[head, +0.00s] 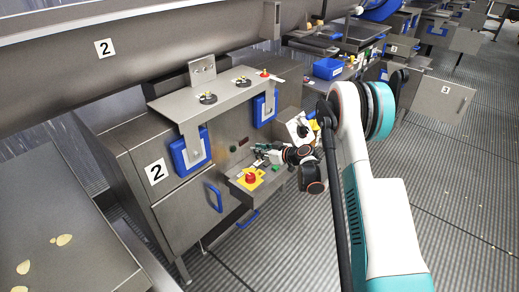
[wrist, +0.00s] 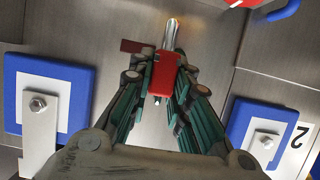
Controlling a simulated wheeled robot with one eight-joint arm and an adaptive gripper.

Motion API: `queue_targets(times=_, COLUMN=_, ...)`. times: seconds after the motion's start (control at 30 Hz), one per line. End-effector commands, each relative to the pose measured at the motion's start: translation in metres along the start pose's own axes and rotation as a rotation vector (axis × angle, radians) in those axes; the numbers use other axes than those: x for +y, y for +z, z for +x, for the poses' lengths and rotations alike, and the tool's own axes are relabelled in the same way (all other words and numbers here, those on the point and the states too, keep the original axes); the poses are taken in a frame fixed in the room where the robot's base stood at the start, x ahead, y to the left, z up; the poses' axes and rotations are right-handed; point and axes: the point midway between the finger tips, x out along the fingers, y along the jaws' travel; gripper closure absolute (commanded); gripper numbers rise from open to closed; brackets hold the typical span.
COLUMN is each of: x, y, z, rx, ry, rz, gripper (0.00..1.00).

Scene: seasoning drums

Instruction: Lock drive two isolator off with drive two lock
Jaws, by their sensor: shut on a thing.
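My gripper (wrist: 160,85) is shut on a red padlock (wrist: 161,76) in the wrist view. Its silver shackle (wrist: 171,35) points away from the fingers, toward the top of the picture. In the head view my gripper (head: 265,152) is in front of the cabinet marked 2 (head: 182,205), below its bracket shelf; the padlock is too small to make out there. Two black round fittings (head: 207,98) and (head: 243,82) and a red one (head: 264,73) sit on that shelf. I cannot tell which fitting is the drive two isolator.
A yellow box with a red button (head: 250,178) stands on a ledge below my gripper. Blue blocks (head: 190,152) hang under the shelf; two blue blocks (wrist: 60,85) and (wrist: 257,130) flank my gripper in the wrist view. A large drum (head: 140,45) runs above. Floor at right is open.

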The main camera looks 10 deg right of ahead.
Motion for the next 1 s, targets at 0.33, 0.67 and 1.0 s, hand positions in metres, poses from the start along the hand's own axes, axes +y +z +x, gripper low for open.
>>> queue_targets(times=0.33, x=0.0, y=0.0, z=0.0, rx=0.0, ry=0.0, rz=0.0, gripper=1.0)
queue_targets(times=0.67, x=0.0, y=0.014, z=0.006, rx=0.0, ry=0.0, rz=0.0, gripper=1.0)
queue_targets(times=1.0, x=0.0, y=0.04, z=0.017, rx=0.0, ry=0.0, rz=0.0, gripper=1.0)
